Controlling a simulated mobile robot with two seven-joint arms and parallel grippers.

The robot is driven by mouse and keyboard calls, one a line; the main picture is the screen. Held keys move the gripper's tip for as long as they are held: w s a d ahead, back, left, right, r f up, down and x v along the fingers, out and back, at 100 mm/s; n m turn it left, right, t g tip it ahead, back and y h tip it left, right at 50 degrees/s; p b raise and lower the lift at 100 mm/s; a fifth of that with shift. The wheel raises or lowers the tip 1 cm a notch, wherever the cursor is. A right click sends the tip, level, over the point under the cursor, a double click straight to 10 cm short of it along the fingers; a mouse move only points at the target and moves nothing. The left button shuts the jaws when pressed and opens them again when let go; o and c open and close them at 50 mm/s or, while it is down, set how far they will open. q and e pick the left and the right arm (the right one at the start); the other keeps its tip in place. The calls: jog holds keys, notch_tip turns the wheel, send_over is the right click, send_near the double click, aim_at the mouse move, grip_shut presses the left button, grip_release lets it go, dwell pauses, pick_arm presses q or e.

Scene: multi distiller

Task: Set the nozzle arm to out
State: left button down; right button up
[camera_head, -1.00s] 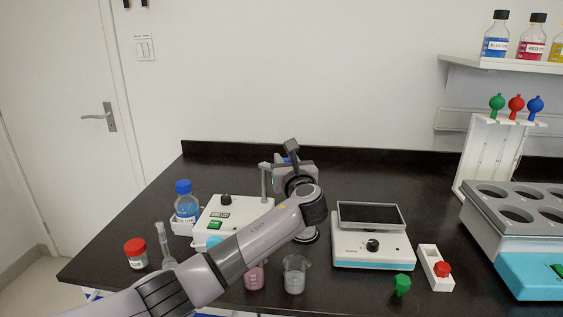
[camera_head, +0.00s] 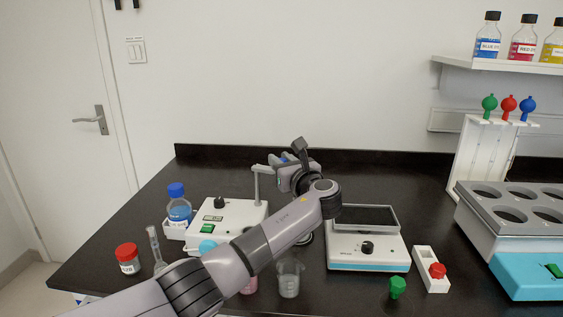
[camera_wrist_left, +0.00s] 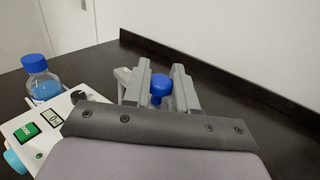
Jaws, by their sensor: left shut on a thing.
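A white dispenser unit (camera_head: 228,216) with a green button and a dark knob stands on the black bench left of centre. A grey post rises at its right rear, and the nozzle arm (camera_head: 263,169) runs from its top to the right, toward my left gripper (camera_head: 290,160). In the left wrist view, my left gripper (camera_wrist_left: 160,82) is shut on a blue knob (camera_wrist_left: 160,88), with a pale piece of the nozzle arm (camera_wrist_left: 123,75) just left of the fingers. My forearm hides part of the unit's front. My right gripper is not in view.
A blue-capped bottle (camera_head: 178,207) stands left of the unit and a red-capped jar (camera_head: 128,258) nearer the front. Beakers, including a clear one (camera_head: 289,279), stand below my arm. The bench behind is clear.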

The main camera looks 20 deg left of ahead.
pick_arm(q)
jog(key=c, duration=0.9)
grip_release()
jog(key=shift+c, duration=0.2)
jog(key=v, duration=0.7)
